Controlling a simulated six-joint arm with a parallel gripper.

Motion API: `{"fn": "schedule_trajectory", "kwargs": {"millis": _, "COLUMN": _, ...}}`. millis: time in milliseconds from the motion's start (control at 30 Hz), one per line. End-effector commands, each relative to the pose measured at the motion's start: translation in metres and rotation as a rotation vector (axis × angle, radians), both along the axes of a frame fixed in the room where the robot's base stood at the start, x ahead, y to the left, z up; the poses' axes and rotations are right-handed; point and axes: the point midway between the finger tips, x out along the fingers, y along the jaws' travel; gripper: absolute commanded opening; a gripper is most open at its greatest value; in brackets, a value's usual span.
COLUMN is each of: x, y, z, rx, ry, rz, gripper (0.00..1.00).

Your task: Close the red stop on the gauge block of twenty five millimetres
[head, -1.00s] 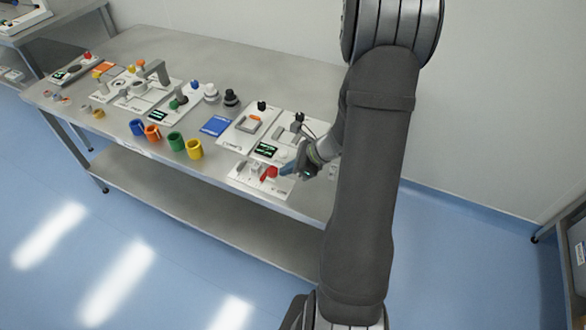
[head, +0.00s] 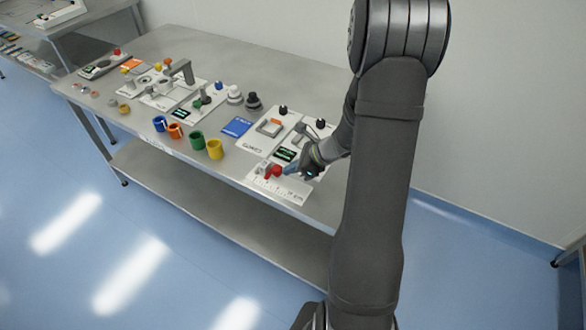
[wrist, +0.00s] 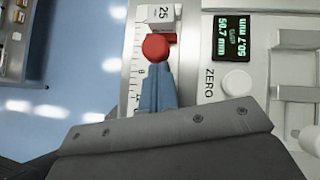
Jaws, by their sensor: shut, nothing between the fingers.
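The red stop (wrist: 155,46) has a round red knob and sits on a rail beside a millimetre scale. The gauge block (wrist: 160,12), a pale block marked 25, lies just above the stop in the wrist view. The stop appears to be at or very near the block's face; the knob partly hides the joint, so I cannot tell if they touch. My gripper (wrist: 157,92) is shut and empty, its blue fingertips against or right behind the knob, on the side away from the block. The head view shows the red stop (head: 274,171) beside my gripper (head: 291,169).
A lit display (wrist: 232,38) and a round ZERO button (wrist: 236,83) lie right of the rail in the wrist view.

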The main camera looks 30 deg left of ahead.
Motion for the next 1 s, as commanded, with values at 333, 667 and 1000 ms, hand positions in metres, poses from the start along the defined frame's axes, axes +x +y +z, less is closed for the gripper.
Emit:
{"fn": "schedule_trajectory", "kwargs": {"millis": 333, "x": 0.011, "y": -0.036, "z": 0.0, "rx": 0.0, "ry": -0.001, "rz": -0.005, "gripper": 0.0}}
{"fn": "schedule_trajectory", "kwargs": {"millis": 667, "x": 0.024, "y": -0.087, "z": 0.051, "rx": 0.001, "ry": -0.004, "rz": -0.003, "gripper": 0.0}}
{"fn": "schedule_trajectory", "kwargs": {"millis": 1000, "x": 0.028, "y": -0.107, "z": 0.071, "rx": 0.001, "ry": 0.0, "rz": 0.0, "gripper": 0.0}}
